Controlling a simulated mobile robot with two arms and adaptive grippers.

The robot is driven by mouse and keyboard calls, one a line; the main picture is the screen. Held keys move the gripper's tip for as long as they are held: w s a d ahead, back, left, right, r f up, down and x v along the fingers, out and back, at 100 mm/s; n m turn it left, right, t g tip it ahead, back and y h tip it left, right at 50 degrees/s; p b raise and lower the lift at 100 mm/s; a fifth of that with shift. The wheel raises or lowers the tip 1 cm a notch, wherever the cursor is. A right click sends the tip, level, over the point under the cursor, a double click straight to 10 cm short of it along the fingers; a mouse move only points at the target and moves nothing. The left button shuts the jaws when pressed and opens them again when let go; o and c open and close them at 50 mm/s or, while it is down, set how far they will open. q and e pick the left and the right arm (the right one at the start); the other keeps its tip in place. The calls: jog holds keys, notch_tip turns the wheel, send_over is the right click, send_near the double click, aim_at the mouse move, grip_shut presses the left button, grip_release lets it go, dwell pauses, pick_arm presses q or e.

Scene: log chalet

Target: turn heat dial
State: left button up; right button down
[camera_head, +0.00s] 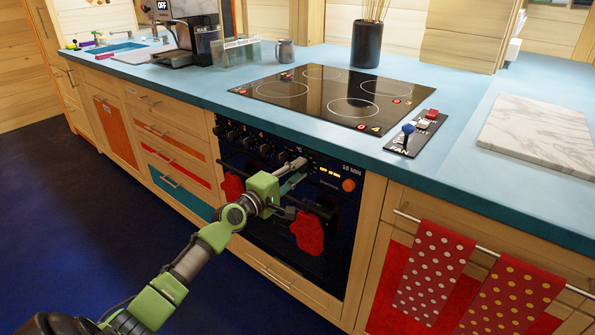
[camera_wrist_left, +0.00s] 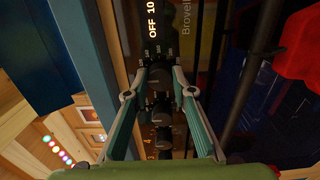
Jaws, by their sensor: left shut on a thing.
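My left gripper (camera_head: 300,167) reaches up to the right part of the oven's black control panel in the head view. In the left wrist view its two teal fingers (camera_wrist_left: 160,66) close from both sides on a black dial, the heat dial (camera_wrist_left: 160,75), with small white figures around it. The fingers hide this dial in the head view. The oven display (camera_wrist_left: 153,20) shows white lettering reading "OFF 10" in the wrist view. My right gripper is not in view.
More black dials (camera_head: 248,143) line the panel to the left. An orange knob (camera_head: 348,185) sits to the right. Red oven mitts (camera_head: 307,232) hang below, close to my gripper. The black cooktop (camera_head: 325,95) and blue counter (camera_head: 450,165) lie above.

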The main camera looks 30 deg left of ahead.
pick_arm(q)
jog(key=o, duration=1.1)
jog(key=shift+s+f, duration=0.1)
jog(key=shift+s, duration=0.55)
jog(key=s+a, duration=0.1)
jog(key=s, duration=0.9)
jog(key=shift+s, duration=0.35)
